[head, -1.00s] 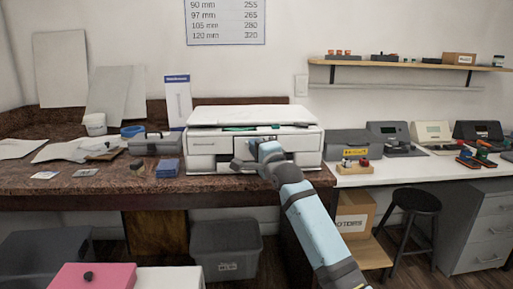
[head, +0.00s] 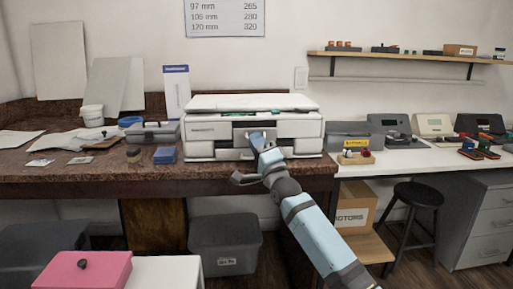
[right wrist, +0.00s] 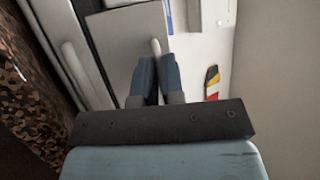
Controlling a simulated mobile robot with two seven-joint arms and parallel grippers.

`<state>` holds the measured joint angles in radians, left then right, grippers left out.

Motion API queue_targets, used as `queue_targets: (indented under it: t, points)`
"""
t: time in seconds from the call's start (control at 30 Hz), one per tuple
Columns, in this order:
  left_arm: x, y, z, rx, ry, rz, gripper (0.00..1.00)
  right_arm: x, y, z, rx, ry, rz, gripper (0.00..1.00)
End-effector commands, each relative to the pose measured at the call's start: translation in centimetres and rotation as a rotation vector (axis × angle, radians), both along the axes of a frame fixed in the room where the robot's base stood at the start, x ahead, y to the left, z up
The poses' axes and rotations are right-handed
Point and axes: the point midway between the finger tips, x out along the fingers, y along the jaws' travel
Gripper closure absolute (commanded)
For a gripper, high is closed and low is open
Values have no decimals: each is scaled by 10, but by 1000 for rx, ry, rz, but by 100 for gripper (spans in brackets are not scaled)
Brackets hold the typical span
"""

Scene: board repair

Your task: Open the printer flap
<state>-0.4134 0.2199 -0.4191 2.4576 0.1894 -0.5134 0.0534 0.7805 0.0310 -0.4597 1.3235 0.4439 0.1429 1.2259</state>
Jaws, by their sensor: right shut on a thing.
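The white printer (head: 202,132) stands on the brown counter in the head view, with a green item in the gap under its lid. My right gripper (head: 257,141) is at the middle of its front. In the right wrist view, the two blue fingers (right wrist: 156,72) are closed on a small pale upright handle (right wrist: 156,47) on a light grey panel (right wrist: 112,48), which looks like the printer flap. The fingers hide part of the panel, and I cannot tell whether it stands ajar. My left gripper is not in view.
A grey box (head: 154,134) and a blue block (head: 165,155) sit left of the printer. A darker grey machine (head: 350,130) stands at its right. The dark counter (head: 75,170) has free room at its front edge. A black stool (head: 418,194) stands at the right.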

Motion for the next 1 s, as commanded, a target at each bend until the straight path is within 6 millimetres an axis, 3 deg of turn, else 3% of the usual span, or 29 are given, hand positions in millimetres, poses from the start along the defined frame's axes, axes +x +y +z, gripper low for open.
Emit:
queue_targets:
  t: [0.07, 0.4, 0.8, 0.87, 1.0]
  points:
    - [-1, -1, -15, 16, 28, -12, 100, -1, 0, -6, 2, -44, 1, 100]
    - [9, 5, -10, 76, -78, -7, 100, -4, 0, -8, 2, -141, 2, 100]
    - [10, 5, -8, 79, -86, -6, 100, -5, 0, -7, 3, -149, 3, 100]
    - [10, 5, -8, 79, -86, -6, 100, -5, 0, -7, 3, -149, 3, 82]
    - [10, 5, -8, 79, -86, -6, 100, -5, 0, -8, 2, -148, 2, 81]
